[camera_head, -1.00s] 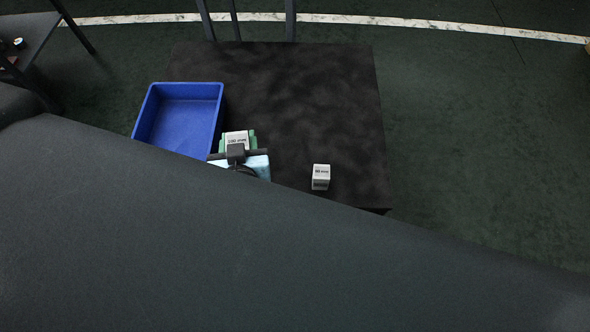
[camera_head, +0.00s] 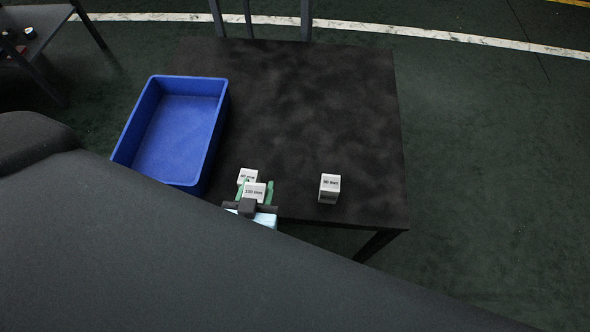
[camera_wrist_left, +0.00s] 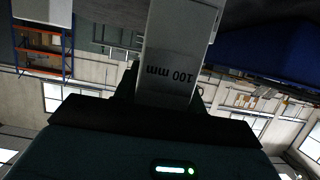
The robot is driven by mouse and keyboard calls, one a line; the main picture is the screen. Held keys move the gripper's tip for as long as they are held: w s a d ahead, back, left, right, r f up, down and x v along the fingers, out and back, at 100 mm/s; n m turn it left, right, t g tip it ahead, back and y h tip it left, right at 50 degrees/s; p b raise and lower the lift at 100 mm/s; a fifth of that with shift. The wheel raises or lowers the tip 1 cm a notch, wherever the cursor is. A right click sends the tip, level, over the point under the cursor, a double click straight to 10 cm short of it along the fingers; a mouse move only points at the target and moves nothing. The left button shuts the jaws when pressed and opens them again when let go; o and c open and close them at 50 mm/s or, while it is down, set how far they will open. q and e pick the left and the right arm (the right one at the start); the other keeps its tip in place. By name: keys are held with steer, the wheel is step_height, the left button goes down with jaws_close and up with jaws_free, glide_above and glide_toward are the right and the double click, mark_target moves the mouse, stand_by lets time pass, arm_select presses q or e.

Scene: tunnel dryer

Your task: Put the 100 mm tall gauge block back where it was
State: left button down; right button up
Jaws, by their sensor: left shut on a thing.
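The 100 mm gauge block (camera_head: 255,191) is white with a black label. My left gripper (camera_head: 257,200), with green fingers, is shut on it near the table's front edge. In the left wrist view the block (camera_wrist_left: 180,45) stands between the fingers, its label upside down. Its lower end is hidden in the head view, so I cannot tell whether it touches the table. My right gripper is not in view.
A smaller-looking white block (camera_head: 247,175) stands just behind the held one. Another white block (camera_head: 329,187) stands to the right. A blue bin (camera_head: 205,170) is at the left. The dark table (camera_head: 310,100) is clear at the back and right.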

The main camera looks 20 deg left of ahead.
arm_select(q)
steer(key=shift+w+d+f+b, duration=0.45)
steer(key=shift+w+d+f, duration=0.3)
steer(key=shift+w, duration=1.05)
steer(key=shift+w+d+f+b, duration=0.45)
steer(key=shift+w+d+f, duration=0.35)
steer(key=shift+w, duration=1)
steer(key=shift+w+d+f+b, duration=0.45)
steer(key=shift+w+d+f, duration=0.3)
steer(key=shift+w, duration=1.05)
steer(key=shift+f, duration=0.1)
steer(key=c, duration=0.8)
jaws_free()
